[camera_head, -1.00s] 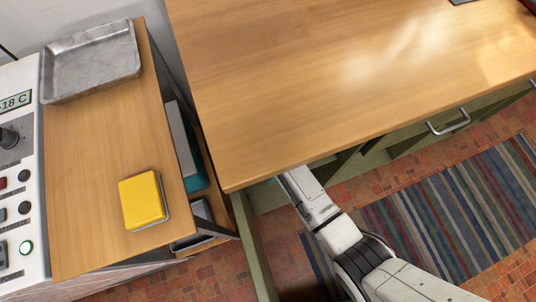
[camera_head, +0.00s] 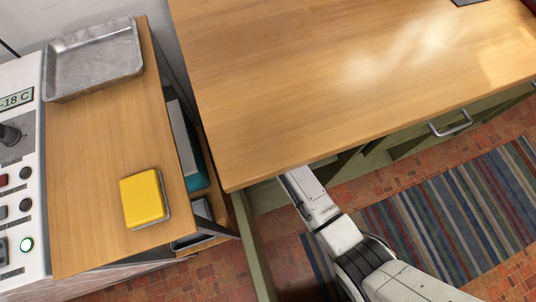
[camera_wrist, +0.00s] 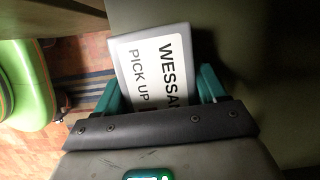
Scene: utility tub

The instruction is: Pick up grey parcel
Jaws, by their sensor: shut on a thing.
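In the wrist view, the grey parcel (camera_wrist: 125,46) carries a white label with black print reading "WESSA…" and "PICK UP", cut off by my gripper. My gripper (camera_wrist: 160,80) has its two teal fingers on opposite sides of the parcel and is shut on it. The parcel's near end is hidden behind the dark gripper body. In the head view my arm reaches under the wooden counter (camera_head: 330,80), so the gripper and parcel are hidden there.
A green rounded object (camera_wrist: 25,85) stands left of the parcel in the wrist view. A dark greenish surface (camera_wrist: 250,50) lies close on the right. In the head view, a yellow box (camera_head: 144,198) and a metal tray (camera_head: 95,60) sit on the left shelf. A striped rug (camera_head: 440,215) covers the floor.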

